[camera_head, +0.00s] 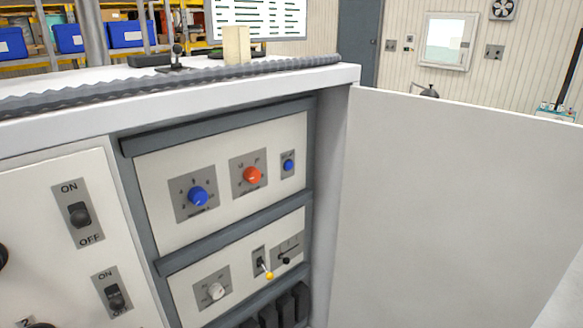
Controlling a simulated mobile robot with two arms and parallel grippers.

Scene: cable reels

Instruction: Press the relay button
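A small round blue button or knob (288,166) sits on a narrow grey plate at the right end of the upper panel (222,208) inside the open cabinet. Its label is too small to read, so I cannot tell for sure that it is the relay button. To its left on the same panel are an orange-red knob (252,175) and a larger blue knob (197,196). The lower panel holds a white knob (216,291), a yellow-tipped lever (268,272) and a black-handled slider (286,260). Neither of my grippers is in view.
The cabinet door (450,210) stands open at the right. A left panel carries ON/OFF switches (80,216). Black parts (285,308) sit below the lower panel. A corrugated grey strip (200,82) and a cream block (237,45) lie on the cabinet top. The space before the panels looks clear.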

